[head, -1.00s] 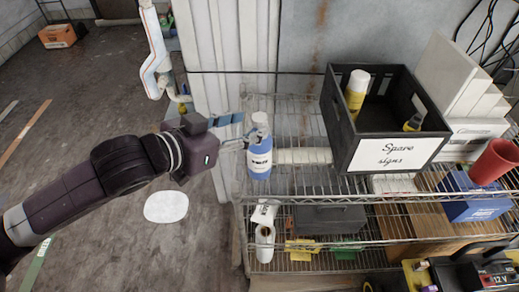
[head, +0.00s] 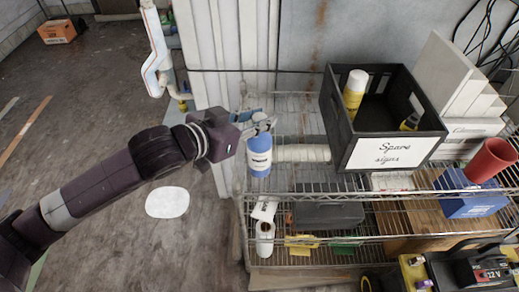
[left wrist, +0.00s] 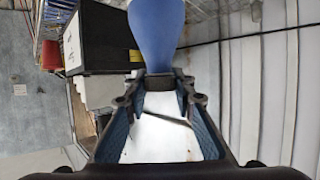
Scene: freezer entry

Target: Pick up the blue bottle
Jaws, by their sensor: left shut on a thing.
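The blue bottle (head: 260,158) has a white top and a white label. It is upright at the left end of the wire rack's top shelf; I cannot tell whether its base touches the shelf. My left gripper (head: 260,122) comes in from the left and is shut on the bottle's white upper part. In the left wrist view the blue body (left wrist: 157,22) shows beyond the fingertips (left wrist: 160,82), with the white part between the fingers. My right gripper is not in view.
A white roll (head: 303,153) lies just right of the bottle. A black crate labelled "Spare signs" (head: 335,120) stands on the same shelf, holding a yellow can (head: 354,95). A red cup (head: 491,160) and blue box (head: 470,207) are at right. White wall panels (head: 228,60) rise behind.

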